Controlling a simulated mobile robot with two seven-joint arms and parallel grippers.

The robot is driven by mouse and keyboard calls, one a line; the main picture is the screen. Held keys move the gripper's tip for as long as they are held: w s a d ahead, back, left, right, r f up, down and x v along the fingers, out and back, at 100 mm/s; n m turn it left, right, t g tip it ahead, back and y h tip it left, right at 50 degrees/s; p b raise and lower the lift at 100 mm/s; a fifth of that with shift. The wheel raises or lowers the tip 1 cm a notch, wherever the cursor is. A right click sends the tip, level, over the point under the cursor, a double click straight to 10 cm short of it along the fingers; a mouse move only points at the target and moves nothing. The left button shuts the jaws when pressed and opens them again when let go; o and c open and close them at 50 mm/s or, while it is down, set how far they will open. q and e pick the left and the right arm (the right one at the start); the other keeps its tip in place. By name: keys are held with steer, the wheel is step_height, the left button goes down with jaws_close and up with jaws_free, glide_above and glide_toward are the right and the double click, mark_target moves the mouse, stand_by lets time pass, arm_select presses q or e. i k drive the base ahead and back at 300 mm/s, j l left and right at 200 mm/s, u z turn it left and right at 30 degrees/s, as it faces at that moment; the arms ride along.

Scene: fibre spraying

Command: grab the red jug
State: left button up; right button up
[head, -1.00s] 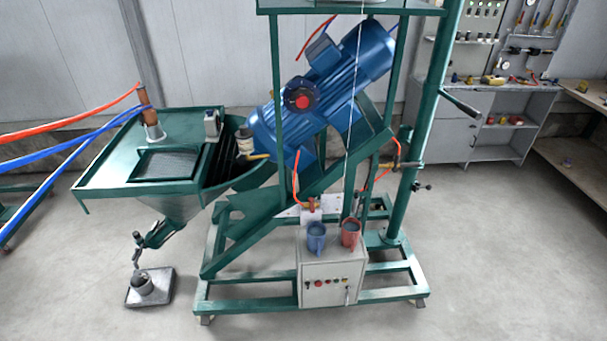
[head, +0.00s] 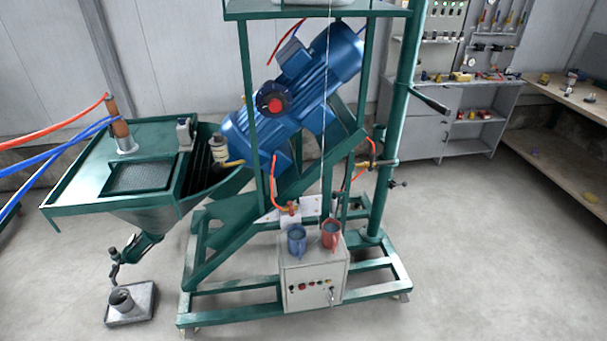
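The red jug (head: 331,234) stands upright on top of the grey control box (head: 312,283), on the right side of its top. A blue jug (head: 297,239) stands just left of it, close beside it. Neither of my grippers shows in the head view, so their state is hidden.
The box sits on the green machine frame (head: 235,316), with a blue motor (head: 290,105) above and a green post (head: 398,130) to the right. A tray with a cup (head: 122,300) is on the floor at left. Open floor (head: 480,260) lies to the right and in front.

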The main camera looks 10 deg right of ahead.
mark_target(331, 229)
steer(key=i+l+u, duration=0.35)
steer(key=l, duration=0.35)
steer(key=i+l+u, duration=0.15)
steer(key=l, duration=0.2)
steer(key=i+l+u, duration=0.2)
steer(key=l, duration=0.2)
steer(key=i+l+u, duration=0.15)
steer(key=l, duration=0.25)
steer(key=i+l+u, duration=0.2)
steer(key=l, duration=0.25)
steer(key=k+j, duration=0.05)
steer(key=k, duration=0.05)
